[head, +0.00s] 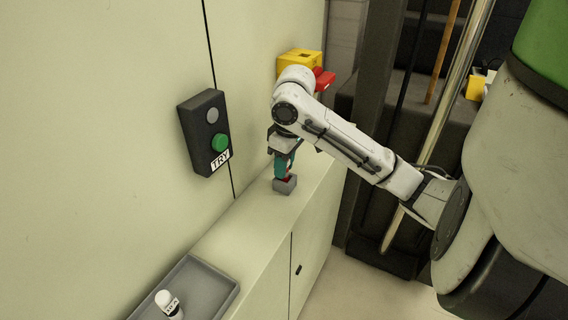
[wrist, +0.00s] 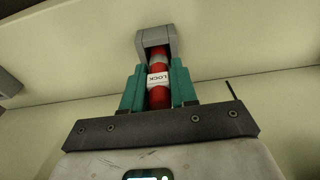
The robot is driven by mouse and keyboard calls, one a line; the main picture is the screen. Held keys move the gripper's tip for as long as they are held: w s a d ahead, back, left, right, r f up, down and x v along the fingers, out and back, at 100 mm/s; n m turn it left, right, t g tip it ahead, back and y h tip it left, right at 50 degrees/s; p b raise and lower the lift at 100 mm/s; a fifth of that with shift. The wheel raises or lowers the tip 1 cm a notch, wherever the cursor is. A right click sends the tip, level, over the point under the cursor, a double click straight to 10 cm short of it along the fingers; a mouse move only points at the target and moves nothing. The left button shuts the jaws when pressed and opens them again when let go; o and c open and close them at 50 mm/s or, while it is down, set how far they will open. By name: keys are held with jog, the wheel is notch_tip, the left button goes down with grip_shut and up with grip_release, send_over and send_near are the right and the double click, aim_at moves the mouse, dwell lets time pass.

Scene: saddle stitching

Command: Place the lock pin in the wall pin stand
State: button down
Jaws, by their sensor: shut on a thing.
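The lock pin (wrist: 158,97) is red with a white band reading LOCK. It is between the teal fingers of my gripper (wrist: 158,85), which are shut on it. The pin's far end reaches into the opening of the grey wall pin stand (wrist: 156,38); I cannot tell how deep it sits. In the head view my gripper (head: 285,163) points down at the small grey stand (head: 285,186) on the cabinet ledge. Only a bit of red pin shows there between the fingers and the stand.
A dark box with a green button and a TRY label (head: 220,160) is on the wall to the left. A grey tray (head: 215,278) with a white-topped, labelled object (head: 168,302) is at the lower left. A yellow box (head: 299,57) with a red part (head: 325,80) is behind my arm.

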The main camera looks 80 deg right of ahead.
jog(key=c, duration=0.9)
grip_release()
jog(key=r, duration=0.4)
jog(key=s+r+p, duration=0.1)
jog(key=r, duration=0.3)
jog(key=r+p, duration=0.1)
jog(key=r, duration=0.3)
jog(key=shift+s+a+r, duration=0.1)
jog(key=shift+s+a, duration=0.05)
jog(key=shift+s, duration=0.05)
